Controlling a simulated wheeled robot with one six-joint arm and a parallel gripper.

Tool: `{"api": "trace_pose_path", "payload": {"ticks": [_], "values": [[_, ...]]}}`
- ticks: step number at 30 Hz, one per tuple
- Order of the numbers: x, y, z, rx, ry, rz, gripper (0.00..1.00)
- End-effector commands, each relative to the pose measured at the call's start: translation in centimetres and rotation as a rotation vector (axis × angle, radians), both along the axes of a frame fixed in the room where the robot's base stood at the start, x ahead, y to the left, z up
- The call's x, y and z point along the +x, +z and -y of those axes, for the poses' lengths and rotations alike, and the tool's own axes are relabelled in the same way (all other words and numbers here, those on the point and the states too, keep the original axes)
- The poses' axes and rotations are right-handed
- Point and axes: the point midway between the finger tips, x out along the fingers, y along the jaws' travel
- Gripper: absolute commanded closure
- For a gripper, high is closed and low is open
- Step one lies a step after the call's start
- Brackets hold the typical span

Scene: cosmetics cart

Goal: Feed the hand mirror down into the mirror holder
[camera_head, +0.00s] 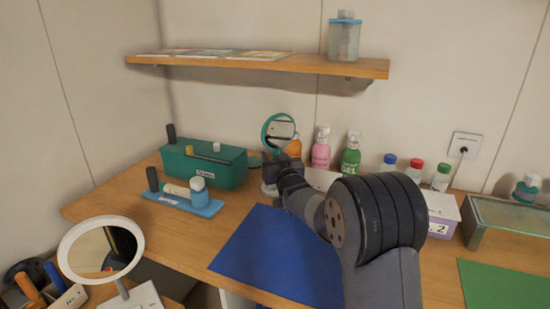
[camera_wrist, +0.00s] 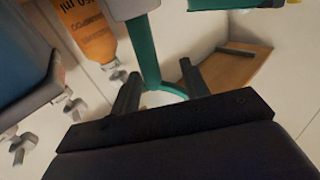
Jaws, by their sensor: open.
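The hand mirror (camera_head: 279,131) has a round teal rim and stands upright at the back of the desk, in front of the orange bottle. In the wrist view its teal handle (camera_wrist: 143,45) runs between my finger tips' lines to a pale grey block, which looks like the mirror holder (camera_wrist: 131,8). The holder also shows as a pale base (camera_head: 268,188) beside my gripper in the head view. The handle's end meets the holder; how deep it sits is hidden. My gripper (camera_wrist: 158,85) is open, its fingers on either side of the mirror, apart from it.
An orange bottle (camera_wrist: 86,28), a pink bottle (camera_head: 321,150) and a green bottle (camera_head: 351,155) stand close behind and right. A teal box (camera_head: 205,168) is to the left. The shelf (camera_head: 300,65) hangs above. The blue mat (camera_head: 262,255) is bare.

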Motion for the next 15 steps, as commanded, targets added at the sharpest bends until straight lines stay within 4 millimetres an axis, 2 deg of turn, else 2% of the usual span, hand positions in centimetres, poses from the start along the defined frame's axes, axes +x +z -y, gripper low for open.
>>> {"api": "trace_pose_path", "payload": {"ticks": [5,8,15], "values": [[-0.3,0.0,0.1,0.000,-0.001,0.000,0.56],[-1.2,-0.1,0.4,0.000,-0.001,0.000,0.56],[-5.0,-0.3,1.5,0.000,-0.001,0.001,0.56]]}}
